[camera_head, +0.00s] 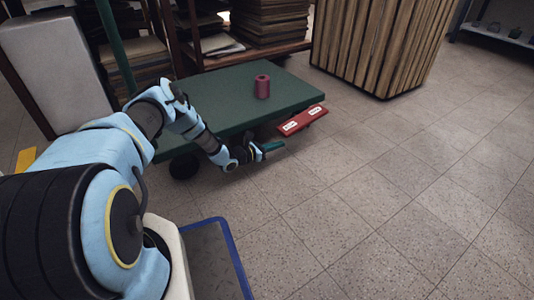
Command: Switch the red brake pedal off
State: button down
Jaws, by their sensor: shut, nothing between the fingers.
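The red brake pedal (303,120) is a flat red bar with two white labels. It sticks out low at the near right corner of a green platform cart (222,88), tilted up toward the right. My gripper (274,147) is shut and empty, with teal fingers pointing right. In the picture it is left of and a little below the pedal, with a visible gap between them. The pedal's mount under the cart is hidden.
A dark red spool (262,87) stands on the cart. A dark cart wheel (184,166) is below its left side. Shelves with stacked boards (270,22) stand behind, and a wooden slatted bin (368,45) is at back right. The tiled floor (400,190) to the right is clear.

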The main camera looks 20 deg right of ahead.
aim_at(287, 127)
notch_tip(287, 127, up, 4)
jog(key=shift+d+f+b, duration=0.1)
jog(key=shift+b, duration=0.25)
notch_tip(287, 127, up, 5)
jog(key=y+p, duration=0.3)
jog(key=p, duration=0.7)
jog(key=shift+f+g, duration=0.1)
jog(key=shift+g, duration=0.3)
jog(key=shift+r+y+p, duration=0.3)
jog(key=shift+p, duration=0.6)
